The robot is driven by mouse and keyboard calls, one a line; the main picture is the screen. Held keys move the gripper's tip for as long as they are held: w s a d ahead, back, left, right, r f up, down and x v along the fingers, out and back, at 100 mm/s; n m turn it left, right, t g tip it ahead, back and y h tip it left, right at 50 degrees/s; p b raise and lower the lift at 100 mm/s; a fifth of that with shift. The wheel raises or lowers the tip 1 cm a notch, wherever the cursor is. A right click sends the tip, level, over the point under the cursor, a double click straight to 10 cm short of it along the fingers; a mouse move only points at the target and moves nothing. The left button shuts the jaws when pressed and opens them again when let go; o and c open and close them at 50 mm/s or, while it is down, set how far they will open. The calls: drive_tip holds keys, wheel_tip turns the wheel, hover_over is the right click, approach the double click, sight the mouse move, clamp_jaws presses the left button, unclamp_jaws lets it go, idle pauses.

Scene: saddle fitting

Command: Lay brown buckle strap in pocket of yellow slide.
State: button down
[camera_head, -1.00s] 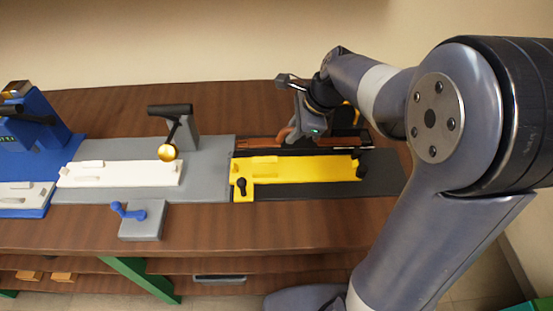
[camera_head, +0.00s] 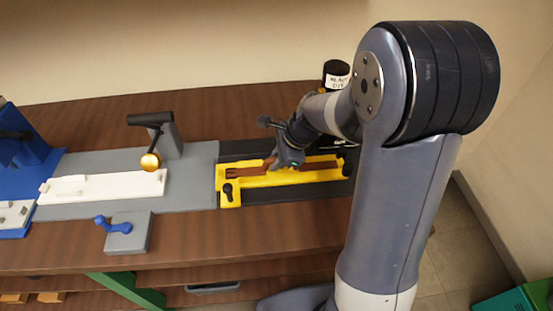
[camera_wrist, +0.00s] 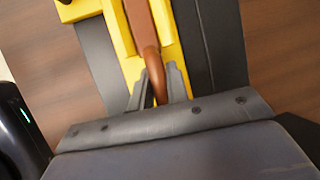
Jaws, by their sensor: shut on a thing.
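The brown buckle strap (camera_head: 247,172) lies along the yellow slide (camera_head: 230,192), over its pocket, in the head view. In the wrist view the strap (camera_wrist: 145,25) runs along the yellow slide (camera_wrist: 118,28) between its raised yellow sides. My gripper (camera_head: 280,160) is over the middle of the slide. In the wrist view my gripper (camera_wrist: 159,85) is shut on the strap's raised curved part. Whether the strap rests on the pocket floor cannot be told. My gripper hides the strap's middle in the head view.
A grey fixture with a white slide (camera_head: 105,187) and a ball-ended lever (camera_head: 150,161) stands to the left. A blue-handled block (camera_head: 127,233) sits in front of it. A dark labelled cup (camera_head: 336,75) stands behind my arm.

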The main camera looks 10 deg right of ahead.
drive_tip(key=shift+f, duration=0.2)
drive_tip(key=c, duration=1.4)
unclamp_jaws()
drive_tip(key=shift+r, duration=0.1)
drive_tip(key=v, duration=1.2)
drive_tip(key=shift+r, duration=0.15)
